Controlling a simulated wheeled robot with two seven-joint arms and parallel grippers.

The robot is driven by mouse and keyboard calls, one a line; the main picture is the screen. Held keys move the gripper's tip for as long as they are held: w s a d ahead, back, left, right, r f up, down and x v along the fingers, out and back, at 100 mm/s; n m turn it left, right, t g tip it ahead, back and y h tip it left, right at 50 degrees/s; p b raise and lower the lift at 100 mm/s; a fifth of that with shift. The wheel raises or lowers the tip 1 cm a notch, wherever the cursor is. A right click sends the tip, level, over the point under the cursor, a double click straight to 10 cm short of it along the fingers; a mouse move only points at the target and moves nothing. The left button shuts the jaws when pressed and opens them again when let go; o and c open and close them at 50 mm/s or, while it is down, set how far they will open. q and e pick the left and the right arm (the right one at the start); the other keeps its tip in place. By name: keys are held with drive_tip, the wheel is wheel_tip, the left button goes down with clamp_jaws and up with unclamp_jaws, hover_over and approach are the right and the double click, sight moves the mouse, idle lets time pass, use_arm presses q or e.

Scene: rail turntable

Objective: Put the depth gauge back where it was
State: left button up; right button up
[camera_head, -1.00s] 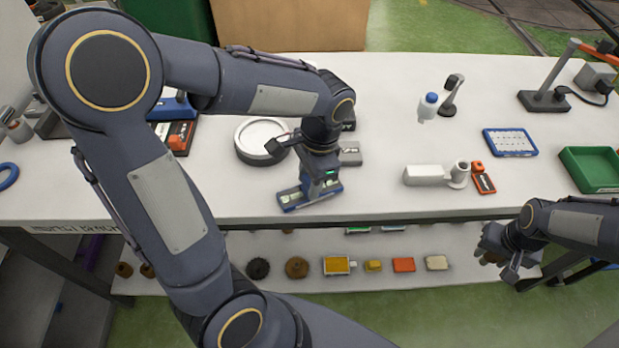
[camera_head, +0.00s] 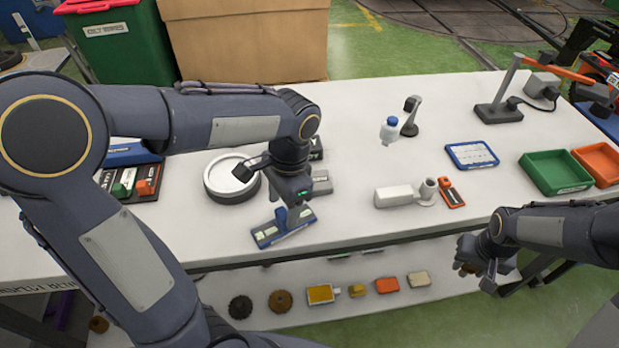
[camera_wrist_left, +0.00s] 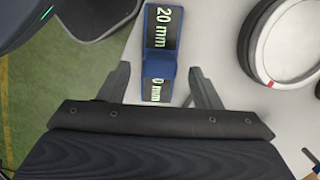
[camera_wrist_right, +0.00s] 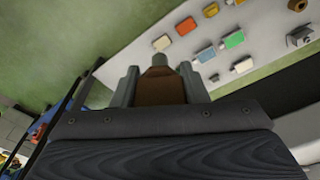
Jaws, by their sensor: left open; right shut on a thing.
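A blue piece with green-lit labels (camera_head: 268,234) lies near the front edge of the bench; I take it for the depth gauge or its stand, but cannot tell which. In the left wrist view its labels (camera_wrist_left: 162,28) read "20 mm" and "0 mm", with a raised blue part (camera_wrist_left: 158,67) between my fingers. My left gripper (camera_head: 291,208) is open directly above and around that raised part; contact cannot be made out. My right gripper (camera_head: 468,268) is shut on a brown thing with a grey tip (camera_wrist_right: 160,88), off the bench's front edge at the right.
A round white-topped dish (camera_head: 231,176) stands left of my left gripper. A white block (camera_head: 394,196), a blue-framed board (camera_head: 472,155), a green tray (camera_head: 556,173) and a white bottle (camera_head: 389,131) stand to the right. Several small parts lie on the lower shelf (camera_head: 270,283).

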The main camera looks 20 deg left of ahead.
use_arm(q)
wheel_tip(320, 180, up, 8)
drive_tip(key=w, duration=0.1)
drive_tip(key=s+f+n+t+h, duration=0.1)
drive_tip(key=s+n+t+h, duration=0.1)
drive_tip(key=s, duration=0.4)
drive_tip(key=s+f+n+t+h, duration=0.2)
drive_tip(key=s+n+t, duration=0.3)
drive_tip(key=s+n, duration=0.2)
drive_tip(key=shift+d+f+h+p, duration=0.25)
drive_tip(key=shift+d+h+p, duration=0.05)
drive_tip(key=shift+d+h, duration=0.1)
